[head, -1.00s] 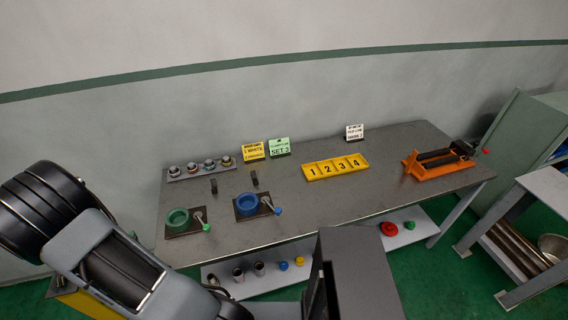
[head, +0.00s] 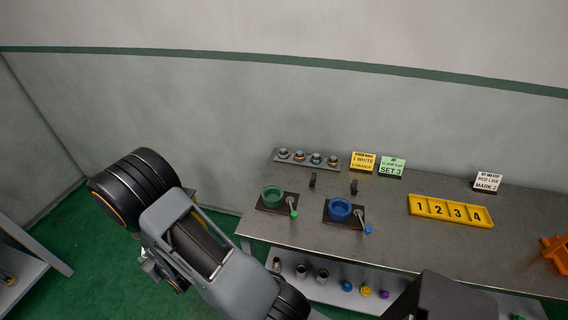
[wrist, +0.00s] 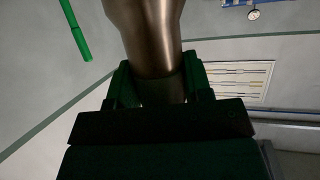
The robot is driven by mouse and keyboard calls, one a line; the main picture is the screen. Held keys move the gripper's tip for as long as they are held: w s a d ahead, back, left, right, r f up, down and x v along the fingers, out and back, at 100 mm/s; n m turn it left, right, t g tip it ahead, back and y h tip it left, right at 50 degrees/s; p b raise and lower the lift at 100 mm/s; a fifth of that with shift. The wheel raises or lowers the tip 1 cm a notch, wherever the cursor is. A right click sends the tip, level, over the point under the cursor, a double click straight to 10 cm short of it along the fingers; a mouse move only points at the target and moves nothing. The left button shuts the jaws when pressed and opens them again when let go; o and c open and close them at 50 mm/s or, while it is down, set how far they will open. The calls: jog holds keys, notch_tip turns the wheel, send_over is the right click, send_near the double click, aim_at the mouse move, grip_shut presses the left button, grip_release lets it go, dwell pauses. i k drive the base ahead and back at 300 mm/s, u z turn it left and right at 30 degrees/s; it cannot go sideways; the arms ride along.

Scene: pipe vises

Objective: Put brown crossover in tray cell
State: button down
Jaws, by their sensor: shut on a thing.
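My gripper (wrist: 163,88) is shut on a brown metallic tubular piece (wrist: 150,38), seen in the wrist view. Its far end runs out of the top of that view, so its full shape is hidden. It looks like the brown crossover. In the head view my gripper is mostly hidden behind my arm, to the left of the bench and off it. The yellow tray (head: 411,207) lies on the bench right of centre, with cells numbered 1 to 4. The cells look empty at this size.
A grey bench (head: 300,233) carries a green round vise (head: 272,195), a blue round vise (head: 340,208) and a rack of fittings (head: 326,166). Signs stand at the back, with an orange vise (head: 556,250) at right. A lower shelf (head: 340,294) holds small parts. Green floor lies open at left.

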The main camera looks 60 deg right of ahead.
aim_at(457, 212)
jog(key=u, duration=0.1)
jog(key=k, duration=1.55)
jog(key=z, duration=2.6)
jog(key=i, duration=0.5)
